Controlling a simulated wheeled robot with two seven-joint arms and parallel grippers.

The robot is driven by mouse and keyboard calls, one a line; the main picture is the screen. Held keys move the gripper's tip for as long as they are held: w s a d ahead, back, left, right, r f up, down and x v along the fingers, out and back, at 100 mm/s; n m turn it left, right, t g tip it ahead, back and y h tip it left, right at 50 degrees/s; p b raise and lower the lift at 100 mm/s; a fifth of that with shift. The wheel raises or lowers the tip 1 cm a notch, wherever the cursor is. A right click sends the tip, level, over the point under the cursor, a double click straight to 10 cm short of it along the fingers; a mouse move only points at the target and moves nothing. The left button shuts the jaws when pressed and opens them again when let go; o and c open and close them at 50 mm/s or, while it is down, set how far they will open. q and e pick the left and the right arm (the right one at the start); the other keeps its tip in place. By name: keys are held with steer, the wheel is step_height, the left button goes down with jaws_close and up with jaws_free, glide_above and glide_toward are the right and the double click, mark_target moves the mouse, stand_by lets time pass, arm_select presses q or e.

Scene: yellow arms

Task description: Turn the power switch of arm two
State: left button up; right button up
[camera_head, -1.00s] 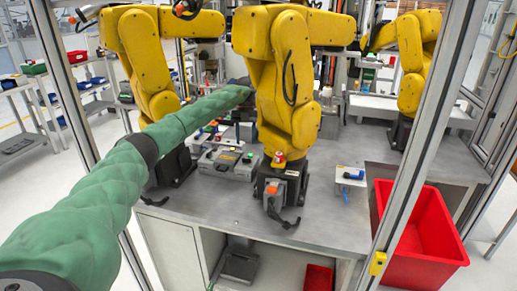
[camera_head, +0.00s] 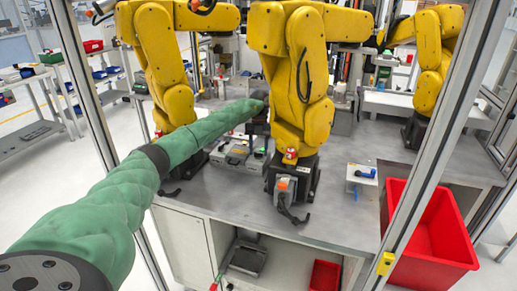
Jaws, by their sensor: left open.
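Several yellow robot arms stand on a grey bench; the middle yellow arm (camera_head: 298,85) rises from a dark base. On the front of that base is a small grey box with an orange top (camera_head: 284,186), perhaps a switch, with a dark cable hanging below it. My left arm, in a green sleeve, reaches in from the left. Its dark gripper (camera_head: 259,119) is at the left side of the middle arm, above and behind the box and apart from it. The gripper is small and partly hidden by the sleeve, and its fingers are hard to make out. My right gripper is out of view.
A grey control box (camera_head: 240,157) sits left of the middle base. A white block with a blue item (camera_head: 364,173) lies to the right. The bench front is mostly clear.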

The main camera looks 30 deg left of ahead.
arm_select(q)
steer(key=shift+f, duration=0.2)
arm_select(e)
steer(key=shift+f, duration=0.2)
arm_select(q)
steer(key=shift+s, duration=0.1)
steer(key=c, duration=0.7)
